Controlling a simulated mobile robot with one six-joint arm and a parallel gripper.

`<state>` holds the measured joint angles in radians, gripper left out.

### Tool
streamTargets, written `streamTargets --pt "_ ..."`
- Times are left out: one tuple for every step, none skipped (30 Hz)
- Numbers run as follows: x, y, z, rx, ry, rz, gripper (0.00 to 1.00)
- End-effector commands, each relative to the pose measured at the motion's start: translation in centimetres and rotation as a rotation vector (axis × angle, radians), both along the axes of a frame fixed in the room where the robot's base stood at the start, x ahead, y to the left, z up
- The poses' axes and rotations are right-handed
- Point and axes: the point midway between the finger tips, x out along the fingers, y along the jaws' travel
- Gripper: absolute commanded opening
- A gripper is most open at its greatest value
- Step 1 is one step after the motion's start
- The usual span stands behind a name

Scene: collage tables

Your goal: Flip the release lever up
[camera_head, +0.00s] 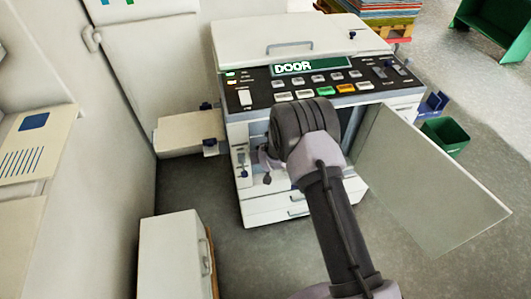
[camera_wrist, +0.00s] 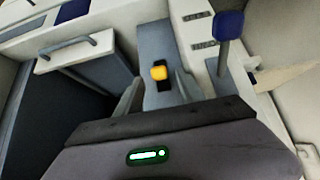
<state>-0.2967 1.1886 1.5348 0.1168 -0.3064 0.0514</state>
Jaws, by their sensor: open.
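The machine (camera_head: 318,35) shows DOOR on its display, and its front door (camera_head: 432,190) hangs open to the right. In the wrist view, a lever with a blue paddle (camera_wrist: 229,25) stands on a pale stem at the right. A yellow-orange knob (camera_wrist: 159,73) on a dark mount sits on a grey panel ahead of my gripper. I cannot tell which of these is the release lever. My gripper (camera_wrist: 157,84) is open, its fingers on either side of the knob in the picture; contact cannot be told. In the head view my arm hides much of the opening.
A side tray (camera_head: 183,135) sticks out from the machine's left. A pale cabinet (camera_head: 168,258) stands at front left. A green bin (camera_head: 445,136) is on the floor at right, beyond the open door. Floor between cabinet and machine is clear.

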Motion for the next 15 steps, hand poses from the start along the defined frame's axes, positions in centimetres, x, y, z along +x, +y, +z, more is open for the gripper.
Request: streamTargets --pt "-0.7 -0.2 1.5 -0.001 0.0 0.001 0.45" --pt "-1.2 -0.3 2.1 0.0 0.001 0.0 0.45" --pt "-1.8 -0.5 2.9 0.0 0.0 0.0 0.45" --pt "-2.3 -0.6 3.5 0.0 0.0 0.0 0.45" --pt "-2.7 -0.8 4.1 0.0 -0.001 0.001 0.45" --pt "-3.4 -1.0 5.0 0.0 0.0 0.0 0.45" --pt "-3.9 -1.1 5.6 0.0 -0.001 0.0 0.45" --pt "-4.4 -1.2 6.3 0.001 -0.002 0.0 0.45" --pt "-5.1 -1.4 7.1 0.001 -0.001 -0.001 0.45" --pt "-5.5 -1.6 7.7 0.001 -0.002 0.0 0.45" --pt "-6.0 -1.7 8.2 0.001 -0.001 -0.001 0.45" --pt "-6.5 -1.9 8.8 0.0 -0.001 0.0 0.45" --pt "-6.9 -2.0 9.2 0.0 -0.002 0.001 0.45" --pt "-7.1 -2.0 9.6 0.0 -0.002 0.001 0.45" --pt "-7.5 -2.1 9.9 0.0 -0.001 0.001 0.45"
